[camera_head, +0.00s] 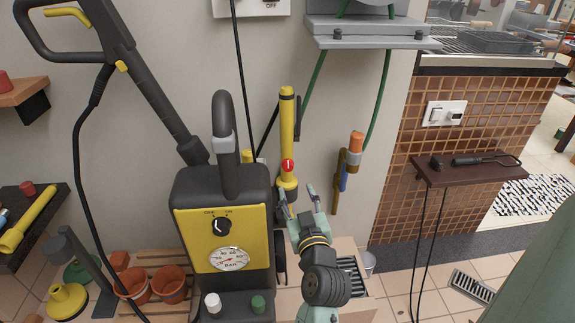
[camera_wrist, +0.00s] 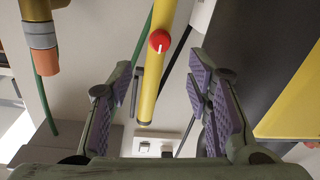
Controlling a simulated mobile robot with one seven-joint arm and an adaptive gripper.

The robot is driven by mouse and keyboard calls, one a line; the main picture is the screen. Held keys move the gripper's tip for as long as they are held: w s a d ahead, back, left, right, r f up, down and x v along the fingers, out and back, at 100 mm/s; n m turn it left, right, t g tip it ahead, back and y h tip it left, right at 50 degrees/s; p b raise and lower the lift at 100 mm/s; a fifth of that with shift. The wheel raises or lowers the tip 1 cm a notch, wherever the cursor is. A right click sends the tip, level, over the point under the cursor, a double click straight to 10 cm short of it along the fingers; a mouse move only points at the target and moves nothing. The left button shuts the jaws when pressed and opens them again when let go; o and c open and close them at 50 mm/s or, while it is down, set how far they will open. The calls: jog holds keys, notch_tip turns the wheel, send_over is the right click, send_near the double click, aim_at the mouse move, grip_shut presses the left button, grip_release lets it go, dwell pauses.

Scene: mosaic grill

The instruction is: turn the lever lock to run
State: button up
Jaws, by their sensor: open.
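A small round red knob (camera_head: 288,165) with a short white mark sits on an upright yellow tube (camera_head: 287,120) against the wall. I take the knob to be the lever lock; no run label is readable. In the wrist view the red knob (camera_wrist: 160,41) is on the yellow tube (camera_wrist: 150,90), above and between my fingers. My gripper (camera_head: 297,193) is just below the knob, with its fingers pointing up.
A yellow and black pressure washer (camera_head: 222,220) with a dial and gauge (camera_head: 229,259) stands close left of my gripper. An orange-topped hose fitting (camera_head: 356,145) hangs to the right. A grey shelf (camera_head: 370,30) is above. Terracotta pots (camera_head: 170,284) stand at lower left.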

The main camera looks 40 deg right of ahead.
aim_at(289, 168)
jog(key=p+x, duration=0.2)
jog(key=x, duration=0.8)
jog(key=shift+w+r, duration=0.1)
grip_shut()
dwell(0.3)
